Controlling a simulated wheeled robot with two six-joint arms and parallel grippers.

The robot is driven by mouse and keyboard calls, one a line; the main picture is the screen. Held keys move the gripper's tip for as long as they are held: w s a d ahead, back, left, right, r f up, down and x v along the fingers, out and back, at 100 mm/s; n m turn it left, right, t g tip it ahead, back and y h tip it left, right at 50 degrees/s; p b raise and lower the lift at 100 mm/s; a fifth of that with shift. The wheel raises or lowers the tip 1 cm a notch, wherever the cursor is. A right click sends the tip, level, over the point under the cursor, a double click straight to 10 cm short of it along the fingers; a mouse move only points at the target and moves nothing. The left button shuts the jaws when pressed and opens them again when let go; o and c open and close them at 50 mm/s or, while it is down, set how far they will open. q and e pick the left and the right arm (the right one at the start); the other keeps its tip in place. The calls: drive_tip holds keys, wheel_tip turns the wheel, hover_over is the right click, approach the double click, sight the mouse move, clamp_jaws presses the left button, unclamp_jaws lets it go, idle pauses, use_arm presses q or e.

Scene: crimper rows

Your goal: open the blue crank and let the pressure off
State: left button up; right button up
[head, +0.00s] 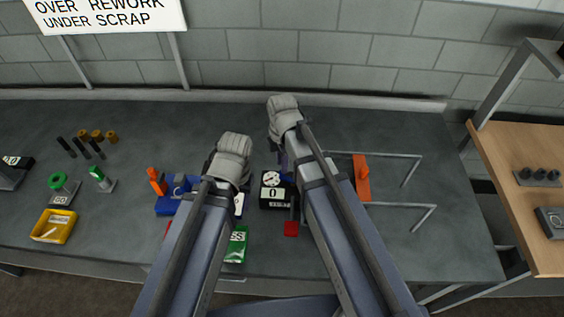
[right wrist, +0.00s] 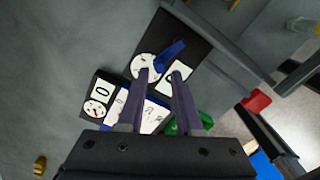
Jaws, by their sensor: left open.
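The blue crank (right wrist: 170,52) sits on a dark block with a white dial (right wrist: 146,67) and a white label, in the right wrist view. A bit of blue (head: 283,160) shows beside my right arm in the head view. My right gripper (right wrist: 160,76) is open, its two fingers apart over the block, just short of the crank; I cannot tell whether they touch anything. In the head view my right gripper (head: 283,118) is largely hidden by its wrist. My left gripper (head: 230,160) is left of it; its fingertips are hidden. A black gauge box (head: 276,190) reads 0.
A green box (head: 236,246) and a red block (head: 291,228) lie near the front. An orange piece (head: 361,178) and metal rails stand right. A yellow bin (head: 54,226) is far left.

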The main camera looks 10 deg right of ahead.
wheel_tip(320, 180, up, 5)
drive_tip(key=p, duration=0.3)
drive_tip(key=shift+f+p, duration=0.2)
drive_tip(key=shift+p, duration=0.1)
drive_tip(key=shift+s+f, duration=0.1)
drive_tip(key=shift+s, duration=0.05)
idle(1.7)
